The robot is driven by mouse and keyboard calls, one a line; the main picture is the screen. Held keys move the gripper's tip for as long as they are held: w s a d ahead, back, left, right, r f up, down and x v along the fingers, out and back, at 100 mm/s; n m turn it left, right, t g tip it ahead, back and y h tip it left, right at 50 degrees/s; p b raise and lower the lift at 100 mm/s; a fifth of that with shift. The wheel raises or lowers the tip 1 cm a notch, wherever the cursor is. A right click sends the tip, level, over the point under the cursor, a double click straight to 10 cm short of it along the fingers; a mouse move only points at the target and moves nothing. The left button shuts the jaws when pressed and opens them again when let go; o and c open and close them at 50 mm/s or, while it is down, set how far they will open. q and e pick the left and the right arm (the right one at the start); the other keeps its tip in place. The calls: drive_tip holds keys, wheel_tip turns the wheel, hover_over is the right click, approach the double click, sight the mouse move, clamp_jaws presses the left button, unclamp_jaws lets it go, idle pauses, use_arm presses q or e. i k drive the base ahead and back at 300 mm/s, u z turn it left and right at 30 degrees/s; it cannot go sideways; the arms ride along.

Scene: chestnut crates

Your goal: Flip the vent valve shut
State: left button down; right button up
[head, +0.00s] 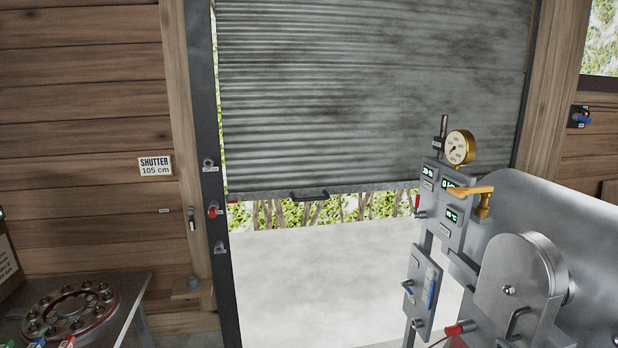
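A brass valve (483,203) with a yellow lever (468,191) stands on the grey metal machine at the right. Its lever points left, roughly level, across the front of a small display panel. I cannot read a label that names it as the vent valve, and I cannot tell whether it is open or shut. Neither of my grippers is in view.
A round brass gauge (460,147) stands behind the panel (443,207) with lit displays. A drum-like cover (515,280) is in front of the tank (570,220). A roller shutter (370,90) hangs partly open. A bench (125,290) with a bolted ring (68,308) is at lower left.

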sight(415, 215)
drive_tip(key=u, duration=0.25)
drive_tip(key=i, duration=1.95)
drive_tip(key=z, duration=1.35)
drive_tip(key=i, duration=0.85)
drive_tip(key=z, duration=0.9)
